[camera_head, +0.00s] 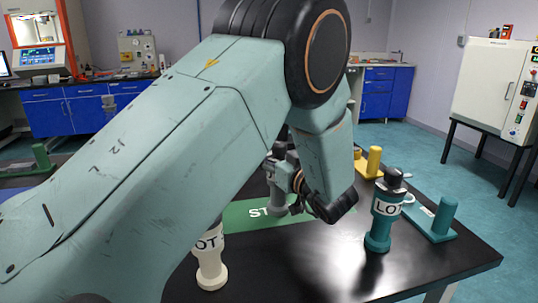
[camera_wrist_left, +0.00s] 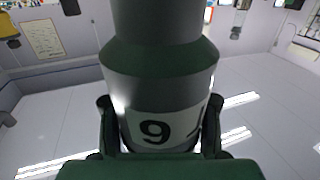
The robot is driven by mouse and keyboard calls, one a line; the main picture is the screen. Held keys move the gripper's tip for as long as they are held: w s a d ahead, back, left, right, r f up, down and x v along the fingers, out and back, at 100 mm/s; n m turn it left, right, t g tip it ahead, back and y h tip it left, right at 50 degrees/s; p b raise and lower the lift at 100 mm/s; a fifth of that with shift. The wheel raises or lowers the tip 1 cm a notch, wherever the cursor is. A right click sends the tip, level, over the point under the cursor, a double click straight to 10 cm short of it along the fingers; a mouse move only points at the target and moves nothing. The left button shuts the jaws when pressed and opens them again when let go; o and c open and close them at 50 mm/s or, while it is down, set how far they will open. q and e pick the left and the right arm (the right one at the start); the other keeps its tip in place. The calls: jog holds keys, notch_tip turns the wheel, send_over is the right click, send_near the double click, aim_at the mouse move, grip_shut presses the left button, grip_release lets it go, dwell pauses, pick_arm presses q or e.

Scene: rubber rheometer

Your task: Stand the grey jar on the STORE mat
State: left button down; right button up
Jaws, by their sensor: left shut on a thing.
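The grey jar (camera_head: 277,203) is at the STORE mat (camera_head: 240,222), a green mat with white letters on the dark table. The jar looks upright; its base is over the mat, but I cannot tell whether it touches. My left gripper (camera_head: 285,178) is at the jar, mostly hidden by my own arm. In the left wrist view the gripper (camera_wrist_left: 158,108) is shut on the grey jar (camera_wrist_left: 160,85), with a finger on each side of its white label marked 9. My arm covers much of the mat and part of its lettering. My right gripper is not in view.
A cream LOT jar (camera_head: 210,268) stands in front of the mat, partly behind my arm. A teal LOT jar (camera_head: 380,222) stands to the right, next to a teal holder (camera_head: 441,222). A yellow holder (camera_head: 372,162) is behind. The table's front right is clear.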

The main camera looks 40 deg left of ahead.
pick_arm(q)
jog(key=c, duration=1.3)
grip_release()
jog(key=shift+c, duration=0.2)
jog(key=o, duration=0.4)
jog(key=shift+w+f, duration=0.1)
jog(key=shift+f, duration=0.05)
jog(key=o, duration=0.4)
jog(key=shift+r, duration=0.2)
